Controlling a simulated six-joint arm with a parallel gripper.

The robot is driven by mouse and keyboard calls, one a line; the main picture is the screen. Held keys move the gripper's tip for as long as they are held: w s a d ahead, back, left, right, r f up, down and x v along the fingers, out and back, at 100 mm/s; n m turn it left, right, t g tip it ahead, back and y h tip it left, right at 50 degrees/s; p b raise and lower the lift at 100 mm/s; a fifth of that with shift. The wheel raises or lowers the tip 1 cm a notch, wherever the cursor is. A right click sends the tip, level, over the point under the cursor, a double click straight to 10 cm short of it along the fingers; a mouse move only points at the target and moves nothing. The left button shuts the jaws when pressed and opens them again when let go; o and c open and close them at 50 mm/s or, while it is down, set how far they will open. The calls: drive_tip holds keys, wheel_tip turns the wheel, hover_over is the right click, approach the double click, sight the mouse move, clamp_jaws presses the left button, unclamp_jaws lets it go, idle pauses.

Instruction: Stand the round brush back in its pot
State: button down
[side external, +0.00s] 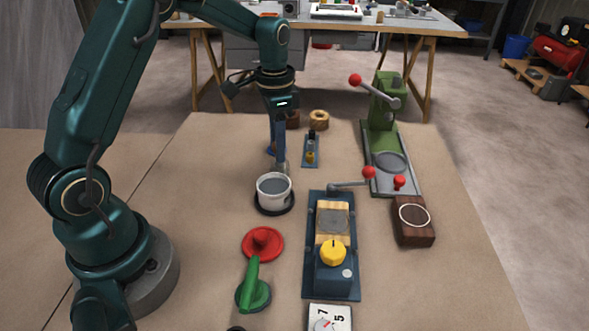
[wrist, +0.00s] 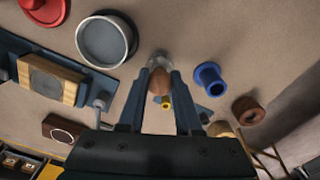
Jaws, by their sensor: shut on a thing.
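My gripper (side external: 281,158) points down just behind the white pot in the side view. In the wrist view my gripper (wrist: 161,78) is shut on the round brush (wrist: 160,84), whose brown part shows between the fingers with a pale, rounded end beyond them. The fingers hide much of the brush in the side view. The white round pot (side external: 274,195) stands upright on a dark round base, with a grey interior. It also shows in the wrist view (wrist: 106,63), left of the fingers. The brush is beside the pot, not in it.
A blue flanged piece (wrist: 209,76) and a brown ring (wrist: 247,110) lie right of the fingers. A red flanged piece (side external: 262,245) and a green-handled piece (side external: 254,290) are in front of the pot. A blue fixture (side external: 333,280) and green press (side external: 388,110) stand to its right.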

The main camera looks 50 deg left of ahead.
drive_tip(key=shift+f, duration=0.1)
drive_tip(key=c, duration=0.9)
unclamp_jaws()
drive_tip(key=shift+r, duration=5.5)
